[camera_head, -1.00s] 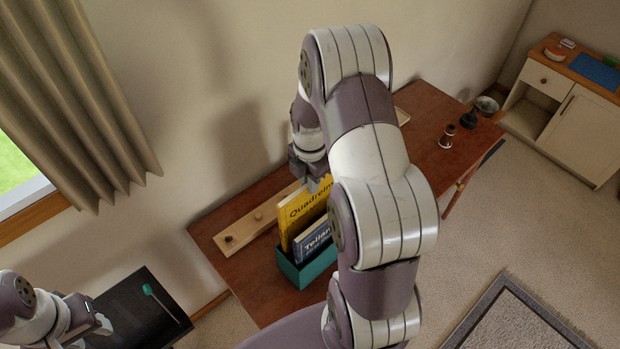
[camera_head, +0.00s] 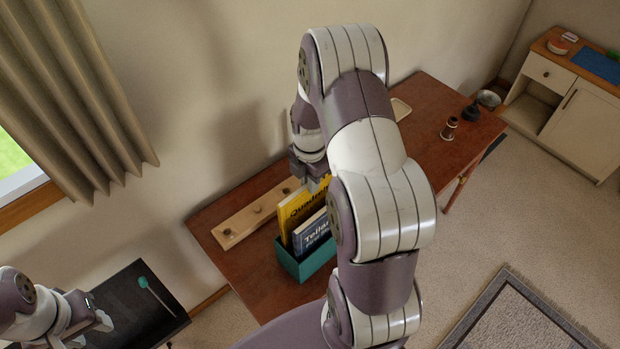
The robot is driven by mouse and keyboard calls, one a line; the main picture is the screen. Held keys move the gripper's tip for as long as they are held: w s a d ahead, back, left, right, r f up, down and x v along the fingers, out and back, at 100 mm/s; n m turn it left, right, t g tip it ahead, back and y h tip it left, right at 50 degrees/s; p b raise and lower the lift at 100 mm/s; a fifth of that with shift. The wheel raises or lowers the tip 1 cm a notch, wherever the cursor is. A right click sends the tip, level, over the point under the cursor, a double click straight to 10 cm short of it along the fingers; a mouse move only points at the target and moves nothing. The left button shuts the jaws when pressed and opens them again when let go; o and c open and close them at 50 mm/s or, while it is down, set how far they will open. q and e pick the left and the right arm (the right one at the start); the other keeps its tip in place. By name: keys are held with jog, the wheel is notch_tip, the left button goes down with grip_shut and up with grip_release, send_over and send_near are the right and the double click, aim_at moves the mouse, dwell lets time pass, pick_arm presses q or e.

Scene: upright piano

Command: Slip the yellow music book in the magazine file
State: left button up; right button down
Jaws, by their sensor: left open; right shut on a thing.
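The yellow music book (camera_head: 291,210) stands upright in the teal magazine file (camera_head: 305,266), behind a blue book (camera_head: 312,232). Its lower part is hidden by the file and the blue book. My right gripper (camera_head: 318,183) is above the file, shut on the top of the yellow book; my own arm hides the right side of both books and the file. My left gripper (camera_head: 104,322) is open and empty at the lower left, away from the file.
The file stands on a brown wooden table (camera_head: 215,262). A wooden board with pegs (camera_head: 240,223) lies behind it. A black surface (camera_head: 120,300) with a teal-headed mallet (camera_head: 143,282) is at lower left.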

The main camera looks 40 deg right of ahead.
jog(key=shift+f+b, duration=1.85)
jog(key=shift+f, duration=1)
jog(key=c, duration=1)
grip_release()
notch_tip(320, 180, up, 12)
jog(key=b, duration=0.2)
jog(key=shift+f+b, duration=0.15)
jog(key=shift+b, duration=0.2)
jog(key=shift+r, duration=0.55)
